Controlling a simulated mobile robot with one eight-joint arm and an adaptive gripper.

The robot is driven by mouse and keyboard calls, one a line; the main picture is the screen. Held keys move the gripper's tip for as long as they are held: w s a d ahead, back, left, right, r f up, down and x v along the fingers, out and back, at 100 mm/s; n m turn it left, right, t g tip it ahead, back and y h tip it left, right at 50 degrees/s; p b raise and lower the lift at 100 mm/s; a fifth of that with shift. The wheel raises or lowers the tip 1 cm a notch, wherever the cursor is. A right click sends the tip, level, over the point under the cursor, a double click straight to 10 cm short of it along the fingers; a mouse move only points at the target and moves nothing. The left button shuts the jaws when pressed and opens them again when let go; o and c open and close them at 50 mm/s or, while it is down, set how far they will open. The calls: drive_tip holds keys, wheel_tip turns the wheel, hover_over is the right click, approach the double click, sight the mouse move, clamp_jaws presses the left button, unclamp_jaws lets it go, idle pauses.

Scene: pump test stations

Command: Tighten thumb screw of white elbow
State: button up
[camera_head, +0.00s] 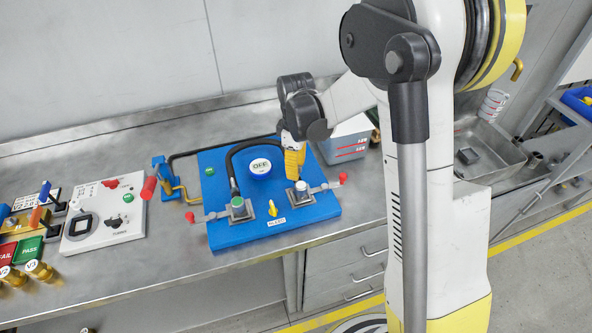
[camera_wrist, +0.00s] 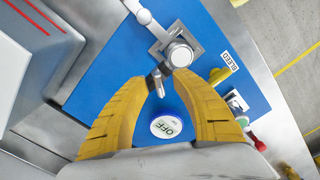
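The white elbow (camera_head: 301,187) is on a grey square base at the right of the blue panel (camera_head: 232,239). In the wrist view its round white top (camera_wrist: 180,54) is just beyond my fingertips. A small grey metal piece, apparently the thumb screw (camera_wrist: 157,83), sticks out from its near side. My gripper (camera_head: 292,170) comes down from above at the white elbow. In the wrist view my two yellow fingers (camera_wrist: 159,80) are apart, with the small metal piece between their tips and blue panel visible around it. Contact with either finger cannot be seen.
A grey-white box (camera_head: 345,140) stands close behind my gripper. A white instrument panel (camera_head: 104,212) lies left.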

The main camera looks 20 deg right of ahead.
drive_tip(key=shift+f, duration=0.2)
drive_tip(key=shift+c, duration=0.2)
clamp_jaws()
drive_tip(key=shift+m, duration=0.4)
drive_tip(key=m+b, duration=0.1)
drive_tip(key=m, duration=0.3)
drive_tip(key=shift+m, duration=0.3)
drive_tip(key=m, duration=0.5)
drive_tip(key=shift+m, duration=0.3)
